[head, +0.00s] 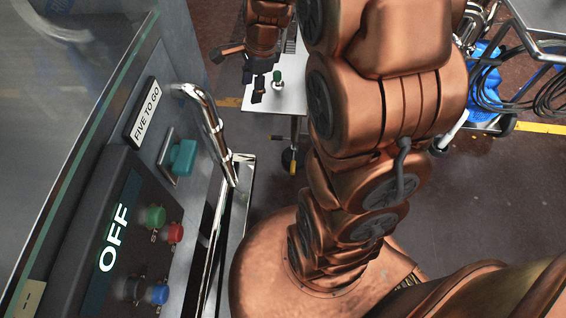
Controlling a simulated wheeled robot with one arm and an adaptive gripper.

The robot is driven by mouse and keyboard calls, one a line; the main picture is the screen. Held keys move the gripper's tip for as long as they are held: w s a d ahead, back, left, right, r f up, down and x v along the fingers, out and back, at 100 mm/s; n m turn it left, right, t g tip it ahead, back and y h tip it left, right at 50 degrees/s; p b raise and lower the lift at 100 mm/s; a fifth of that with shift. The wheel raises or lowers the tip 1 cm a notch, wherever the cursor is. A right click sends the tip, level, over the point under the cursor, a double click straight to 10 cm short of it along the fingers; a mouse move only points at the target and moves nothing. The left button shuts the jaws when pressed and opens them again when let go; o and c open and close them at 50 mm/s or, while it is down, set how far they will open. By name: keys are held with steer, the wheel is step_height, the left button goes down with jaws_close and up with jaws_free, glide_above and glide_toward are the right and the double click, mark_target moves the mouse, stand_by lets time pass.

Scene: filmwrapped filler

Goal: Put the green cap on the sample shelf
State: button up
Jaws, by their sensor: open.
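A small green cap (277,76) stands upright on a pale round piece on a light table top (292,101), at the top centre of the head view. My gripper (237,77) is above the left end of this table, to the left of the cap. Its dark fingers are spread apart with nothing visible between them. The gripper looks apart from the cap, but the height between them is hard to judge. My own arm hides the right part of the table. I cannot tell any surface that is clearly marked as the sample shelf.
A machine with a control panel (104,250) reading OFF, coloured buttons and a protruding chrome handle (207,125) fills the left side. A cart with a blue crate (485,85) and black cables stands at the top right. Dark floor (500,190) at right is clear.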

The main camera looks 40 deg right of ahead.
steer(key=s+a+r+n+g+h, duration=0.1)
steer(key=s+a+n, duration=0.3)
steer(key=s+n, duration=0.6)
steer(key=s+a+r+n+g, duration=0.3)
steer(key=s+n, duration=0.7)
steer(key=s, duration=0.4)
steer(key=shift+s+a+h, duration=0.3)
steer(key=shift+a+h, duration=0.1)
steer(key=shift+a, duration=0.35)
step_height(320, 180, up, 22)
steer(key=s+p, duration=0.1)
steer(key=p, duration=2)
steer(key=shift+r+t, duration=0.2)
steer(key=shift+t, duration=0.1)
steer(key=shift+c, duration=1.2)
